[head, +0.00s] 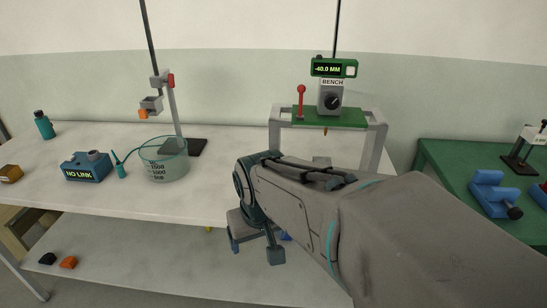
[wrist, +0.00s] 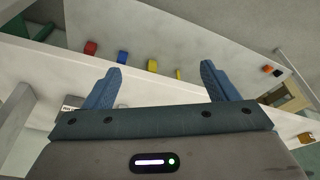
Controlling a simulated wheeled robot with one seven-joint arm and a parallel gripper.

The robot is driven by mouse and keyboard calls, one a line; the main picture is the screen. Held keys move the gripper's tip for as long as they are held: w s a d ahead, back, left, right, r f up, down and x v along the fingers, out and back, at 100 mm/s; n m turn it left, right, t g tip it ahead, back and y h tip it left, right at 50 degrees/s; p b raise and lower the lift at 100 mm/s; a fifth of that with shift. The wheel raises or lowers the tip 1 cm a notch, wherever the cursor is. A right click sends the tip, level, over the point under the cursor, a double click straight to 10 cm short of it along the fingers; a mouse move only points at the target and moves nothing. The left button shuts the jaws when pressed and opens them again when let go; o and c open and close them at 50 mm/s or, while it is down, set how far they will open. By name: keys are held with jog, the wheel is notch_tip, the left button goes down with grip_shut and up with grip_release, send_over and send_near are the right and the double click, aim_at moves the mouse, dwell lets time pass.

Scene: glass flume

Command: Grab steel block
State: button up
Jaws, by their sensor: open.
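I cannot pick out a steel block for certain in either view; my arm hides part of the bench and lower shelf in the head view. My gripper (head: 255,250) is at the front edge of the white bench, in front of the stand, pointing down toward the lower shelf. In the wrist view my gripper (wrist: 160,72) has its two blue fingers spread wide, with nothing between them. Beyond the fingers lie a red block (wrist: 91,47), a blue block (wrist: 122,57), a yellow block (wrist: 152,65) and a thin yellow piece (wrist: 178,74), all apart from the fingers.
The white bench (head: 100,205) holds a glass beaker (head: 163,165), a blue "NO LINK" box (head: 87,168), a clamp stand (head: 172,110) and a green-topped gauge frame (head: 330,117). A black piece (head: 47,259) and an orange piece (head: 68,262) lie on the lower shelf. A green table (head: 455,160) stands right.

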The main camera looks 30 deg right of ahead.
jog(key=w+d+m+h+p, duration=0.1)
jog(key=w+d+m+p, duration=0.15)
jog(key=w+d, duration=1)
jog(key=w+d+f+m+t+h+p, duration=0.1)
jog(key=w+d+f, duration=0.25)
jog(key=d, duration=0.55)
jog(key=w+d+f+m+t+p, duration=0.15)
jog(key=w+d, duration=0.25)
jog(key=d, duration=0.6)
jog(key=shift+g+h, duration=0.3)
jog(key=shift+g, duration=0.05)
jog(key=shift+w+p+x, duration=0.2)
jog(key=shift+p+x, duration=0.1)
jog(key=shift+x, duration=1.5)
jog(key=shift+w+p+x, duration=0.2)
jog(key=shift+p+x, duration=0.05)
jog(key=shift+x, duration=1.5)
jog(key=shift+a+r, duration=0.15)
jog(key=shift+a, duration=0.05)
jog(key=shift+c, duration=0.3)
jog(key=c, duration=1.5)
jog(key=shift+r, duration=0.1)
grip_shut()
jog(key=shift+w, duration=0.1)
